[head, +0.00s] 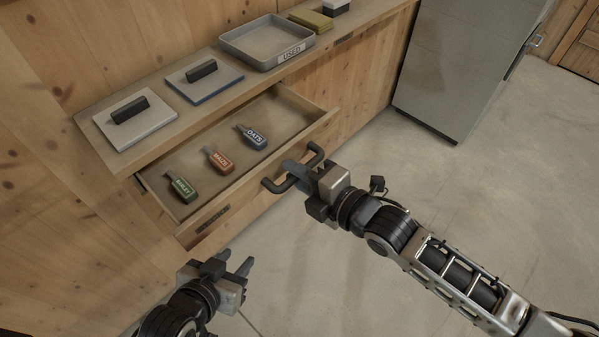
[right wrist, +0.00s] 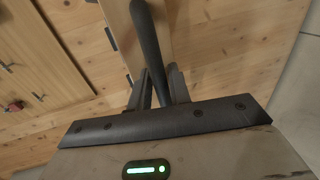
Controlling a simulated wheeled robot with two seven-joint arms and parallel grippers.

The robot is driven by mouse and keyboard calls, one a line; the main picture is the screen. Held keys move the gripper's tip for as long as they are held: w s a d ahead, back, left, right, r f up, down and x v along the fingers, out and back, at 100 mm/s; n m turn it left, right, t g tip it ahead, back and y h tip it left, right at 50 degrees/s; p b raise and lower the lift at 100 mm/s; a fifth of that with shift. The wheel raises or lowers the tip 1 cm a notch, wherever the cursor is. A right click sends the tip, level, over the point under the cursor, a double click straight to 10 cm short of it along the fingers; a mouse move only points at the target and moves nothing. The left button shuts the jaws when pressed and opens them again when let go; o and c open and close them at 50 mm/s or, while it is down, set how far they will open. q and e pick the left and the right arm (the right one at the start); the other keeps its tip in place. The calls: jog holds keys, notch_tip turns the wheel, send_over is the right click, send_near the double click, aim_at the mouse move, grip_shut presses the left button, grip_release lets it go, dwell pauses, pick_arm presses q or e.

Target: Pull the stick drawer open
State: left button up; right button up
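The wooden stick drawer (head: 240,200) stands pulled out from under the counter in the head view. Inside lie three labelled sticks: a green BARLEY stick (head: 182,187), an orange MAIZE stick (head: 219,161) and a blue OATS stick (head: 252,136). The dark bar handle (head: 274,186) is on the drawer front. My right gripper (head: 296,170) is at the handle, and the right wrist view shows the bar (right wrist: 149,42) between its fingers, which look closed on it. My left gripper (head: 236,262) is open and empty, low in front of the drawer.
The counter (head: 90,108) above the drawer holds two lidded plates (head: 140,133) (head: 205,88), a grey USED tray (head: 262,32) and a yellow-green block (head: 311,20). A grey cabinet (head: 455,65) stands at upper right. The floor (head: 480,190) is clear.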

jog(key=v, duration=1.6)
jog(key=shift+b, duration=0.45)
jog(key=s+d+f+m+h, duration=0.1)
jog(key=d+f+m+h, duration=0.2)
jog(key=f+m, duration=0.4)
jog(key=s+d+f+m+h, duration=0.1)
jog(key=f+m+h, duration=0.5)
jog(key=m, duration=1.2)
notch_tip(320, 180, down, 3)
jog(key=shift+s+d+r+m, duration=0.2)
jog(key=shift+s+d+m, duration=0.15)
jog(key=shift+d, duration=0.55)
